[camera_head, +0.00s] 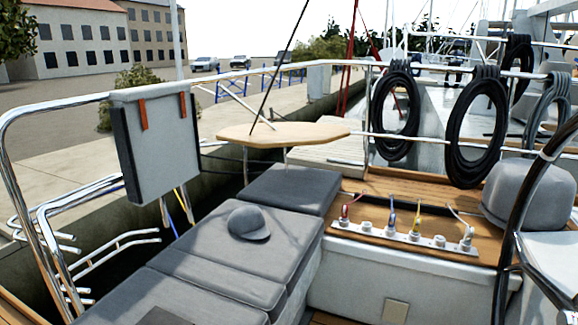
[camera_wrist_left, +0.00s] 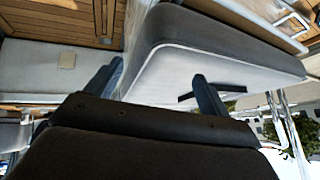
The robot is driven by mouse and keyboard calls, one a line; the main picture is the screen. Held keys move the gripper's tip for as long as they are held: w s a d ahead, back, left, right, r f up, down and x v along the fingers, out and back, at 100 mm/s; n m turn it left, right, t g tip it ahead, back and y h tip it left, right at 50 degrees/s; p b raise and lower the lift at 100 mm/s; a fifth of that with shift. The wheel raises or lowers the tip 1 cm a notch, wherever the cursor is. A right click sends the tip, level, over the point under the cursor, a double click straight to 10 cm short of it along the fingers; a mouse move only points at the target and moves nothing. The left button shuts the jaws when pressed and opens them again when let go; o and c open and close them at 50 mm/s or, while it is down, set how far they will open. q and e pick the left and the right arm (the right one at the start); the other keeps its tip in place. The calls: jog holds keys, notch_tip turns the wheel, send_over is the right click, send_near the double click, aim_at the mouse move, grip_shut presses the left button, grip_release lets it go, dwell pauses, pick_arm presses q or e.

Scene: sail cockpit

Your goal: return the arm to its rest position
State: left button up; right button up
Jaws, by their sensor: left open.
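My left gripper (camera_wrist_left: 158,70) shows in the left wrist view, its two dark fingers spread apart with nothing held between them. Beyond the fingers is a grey cushion-like slab (camera_wrist_left: 205,35) with a pale side face. I cannot tell whether the fingers touch it. No gripper shows in the head view. My right gripper is in neither view.
A grey cap (camera_head: 248,223) lies on the grey seat cushions (camera_head: 190,262). A wooden table (camera_head: 283,134) stands behind them. Winches and coloured lines (camera_head: 412,237) sit on the right. Steel rails (camera_head: 55,115) and hanging black rope coils (camera_head: 398,115) border the cockpit.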

pick_arm(q)
jog(key=s+f+g+h, duration=0.15)
jog(key=s+g, duration=0.25)
jog(key=s, duration=0.5)
jog(key=d+f+g, duration=0.1)
jog(key=d+f, duration=0.2)
jog(key=f, duration=0.7)
jog(key=s+d+f+g, duration=0.1)
jog(key=d+f, duration=0.2)
jog(key=f, duration=0.7)
jog(key=shift+s+d+f+n, duration=0.2)
jog(key=shift+s+d+n, duration=0.1)
jog(key=shift+n, duration=0.1)
